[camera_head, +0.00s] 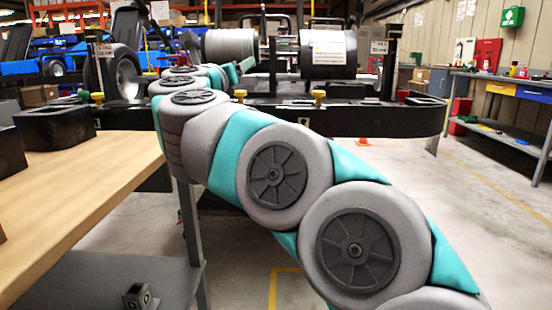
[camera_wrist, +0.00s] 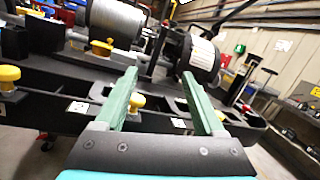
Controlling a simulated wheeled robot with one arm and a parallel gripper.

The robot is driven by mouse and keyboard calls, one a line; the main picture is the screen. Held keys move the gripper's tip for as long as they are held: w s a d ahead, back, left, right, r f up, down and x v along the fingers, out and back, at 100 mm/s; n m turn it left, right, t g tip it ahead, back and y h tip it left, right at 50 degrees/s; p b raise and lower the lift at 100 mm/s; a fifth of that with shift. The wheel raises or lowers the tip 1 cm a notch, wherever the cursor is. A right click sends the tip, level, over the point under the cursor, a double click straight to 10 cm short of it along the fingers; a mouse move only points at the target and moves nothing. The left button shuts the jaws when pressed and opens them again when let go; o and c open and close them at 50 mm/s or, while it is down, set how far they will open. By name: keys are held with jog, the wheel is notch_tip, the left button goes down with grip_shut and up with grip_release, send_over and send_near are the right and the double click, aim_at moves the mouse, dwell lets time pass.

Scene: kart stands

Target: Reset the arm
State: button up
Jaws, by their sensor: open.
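My arm, grey and teal, stretches from the lower right of the head view up to the far left. My gripper (camera_head: 240,69) is at its far end, in front of the black kart stand (camera_head: 420,115). In the wrist view the two green fingers of my gripper (camera_wrist: 162,82) stand apart with nothing between them. The stand's black frame and a yellow knob (camera_wrist: 137,101) lie beyond the fingers; I cannot tell how near they are.
A wooden table (camera_head: 95,185) with black blocks (camera_head: 55,125) is at the left. The stand carries a grey cylinder (camera_head: 230,47) and a black cylinder (camera_head: 328,54). A workbench (camera_head: 510,85) stands along the right wall.

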jog(key=s+a+r+n+y+p, duration=0.3)
jog(key=s+a+n+y, duration=0.25)
jog(key=n+y, duration=0.9)
jog(key=s+d+f+n+g+h+p, duration=0.1)
jog(key=s+f+n+g, duration=0.3)
jog(key=f+n, duration=0.35)
jog(key=s+d+f+n+g+h+p, duration=0.1)
jog(key=s+f+n+g, duration=0.35)
jog(key=f+n, duration=0.35)
jog(key=s+d+f+n+g+h+p, duration=0.1)
jog(key=s+d+f+n+g+h, duration=0.15)
jog(key=s+d+f, duration=0.65)
jog(key=s+d+f+n+g+h+p, duration=0.15)
jog(key=s+d+f+g, duration=0.35)
jog(key=f, duration=0.6)
jog(key=s+d+f+g+h, duration=0.2)
jog(key=s+d+f, duration=0.1)
jog(key=s+d, duration=0.4)
jog(key=s+d+f+n+g+h+p, duration=0.1)
jog(key=s+d, duration=0.5)
jog(key=s, duration=0.6)
notch_tip(320, 180, down, 2)
jog(key=shift+s+d+f+g+h, duration=0.1)
jog(key=shift+s+d+g+h, duration=0.2)
jog(key=shift+g+h, duration=0.65)
